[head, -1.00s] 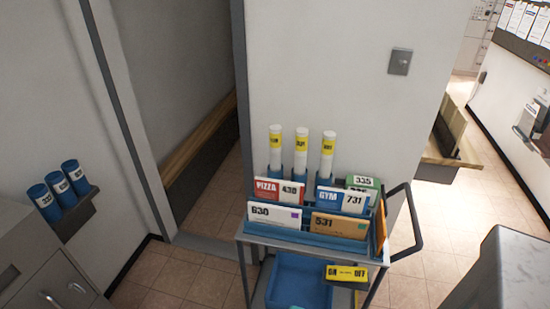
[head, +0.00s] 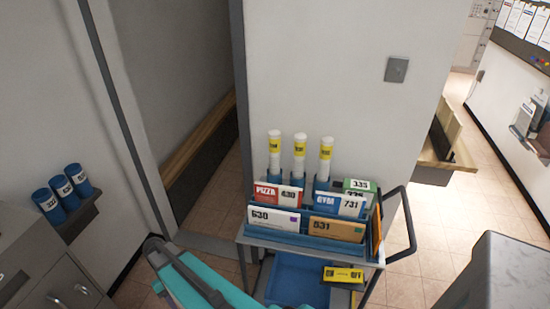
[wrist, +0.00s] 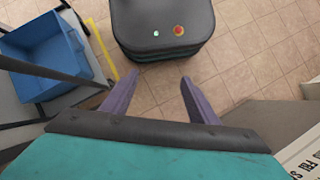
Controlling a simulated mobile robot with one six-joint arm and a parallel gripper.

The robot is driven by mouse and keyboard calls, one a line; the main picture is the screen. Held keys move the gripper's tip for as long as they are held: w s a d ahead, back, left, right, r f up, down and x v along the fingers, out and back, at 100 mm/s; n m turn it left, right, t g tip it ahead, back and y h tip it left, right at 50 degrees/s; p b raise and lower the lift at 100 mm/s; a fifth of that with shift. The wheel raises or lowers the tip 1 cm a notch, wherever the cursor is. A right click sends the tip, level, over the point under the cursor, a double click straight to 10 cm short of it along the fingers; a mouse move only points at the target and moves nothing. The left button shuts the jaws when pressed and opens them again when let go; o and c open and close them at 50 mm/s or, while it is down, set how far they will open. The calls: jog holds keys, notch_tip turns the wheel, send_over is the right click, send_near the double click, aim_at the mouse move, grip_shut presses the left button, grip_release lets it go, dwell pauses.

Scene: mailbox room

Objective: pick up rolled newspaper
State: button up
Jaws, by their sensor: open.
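Three upright white rolls with yellow number labels, apparently the rolled newspapers, stand in blue holders at the back of a cart: left roll (head: 275,158), middle roll (head: 300,158), right roll (head: 326,158). My gripper (wrist: 160,77) is open and empty in the wrist view, with its two purple fingers spread above the tiled floor. No roll shows in the wrist view. My teal arm shows low in the head view, left of the cart, but the fingers are not visible there.
The cart (head: 240,238) carries numbered mail in blue racks and a blue bin (head: 300,277) below; the bin also shows in the wrist view (wrist: 45,55). Blue cups (head: 60,186) sit on a left wall shelf. A wall stands close behind the rolls.

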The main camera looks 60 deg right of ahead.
jog(key=w+d+r+m+t+p, duration=0.1)
jog(key=w+d+r+p, duration=0.1)
jog(key=w+d+r, duration=0.35)
jog(key=w+d+r+m+t+p, duration=0.1)
jog(key=w+d+r, duration=0.1)
jog(key=d+r, duration=0.55)
notch_tip(320, 180, up, 41)
jog(key=m+t+h+p, duration=0.1)
jog(key=m+t+p, duration=0.3)
jog(key=m+p, duration=0.45)
send_over(274, 132)
jog(key=p, duration=0.2)
jog(key=shift+d+r+n, duration=0.15)
jog(key=shift+r+n, duration=0.05)
jog(key=shift+n, duration=0.45)
jog(key=shift+f, duration=0.1)
jog(key=shift+f+b, duration=0.85)
jog(key=shift+f, duration=3.5)
